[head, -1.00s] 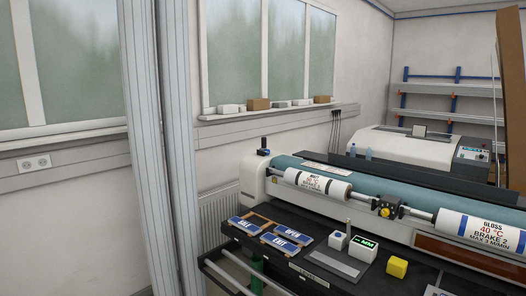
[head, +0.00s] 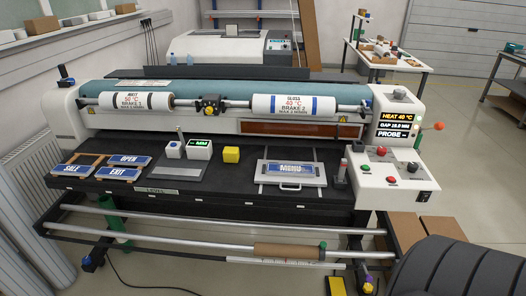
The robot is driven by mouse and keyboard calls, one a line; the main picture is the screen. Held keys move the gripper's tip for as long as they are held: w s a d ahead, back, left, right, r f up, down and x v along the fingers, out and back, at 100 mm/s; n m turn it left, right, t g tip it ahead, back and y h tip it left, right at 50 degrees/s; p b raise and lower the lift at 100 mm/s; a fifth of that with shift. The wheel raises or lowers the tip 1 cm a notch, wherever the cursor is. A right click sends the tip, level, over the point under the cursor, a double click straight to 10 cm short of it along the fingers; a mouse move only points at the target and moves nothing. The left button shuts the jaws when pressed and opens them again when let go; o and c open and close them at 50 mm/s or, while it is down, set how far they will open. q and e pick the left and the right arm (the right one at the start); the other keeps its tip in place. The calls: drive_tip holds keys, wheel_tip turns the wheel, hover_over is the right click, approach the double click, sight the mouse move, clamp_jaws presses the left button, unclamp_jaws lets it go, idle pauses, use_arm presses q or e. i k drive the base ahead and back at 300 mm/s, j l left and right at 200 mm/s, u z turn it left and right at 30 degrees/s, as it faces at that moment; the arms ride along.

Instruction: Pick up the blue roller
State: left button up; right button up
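A long teal-blue roller (head: 200,88) lies across the top of the laminating machine, behind the film rolls. I cannot tell whether it is the blue roller of the task; no loose blue hand roller is clear to me. In front of it, a white gloss roll (head: 280,105) with blue bands and a white matt roll (head: 137,101) with dark bands sit on one metal shaft. Neither of my grippers shows in the head view.
The black machine table (head: 225,185) bears several blue signs, including an exit sign (head: 118,174), a yellow cube (head: 231,154) and a menu sign on a pale board (head: 291,181). A control box (head: 386,180) stands right. A dark ribbed shape fills the lower right corner.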

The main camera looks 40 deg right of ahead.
sight(65, 81)
drive_tip(key=i+j, duration=0.25)
drive_tip(key=i, duration=0.15)
drive_tip(key=i+j+z, duration=0.1)
drive_tip(key=i, duration=0.35)
drive_tip(key=j, duration=0.1)
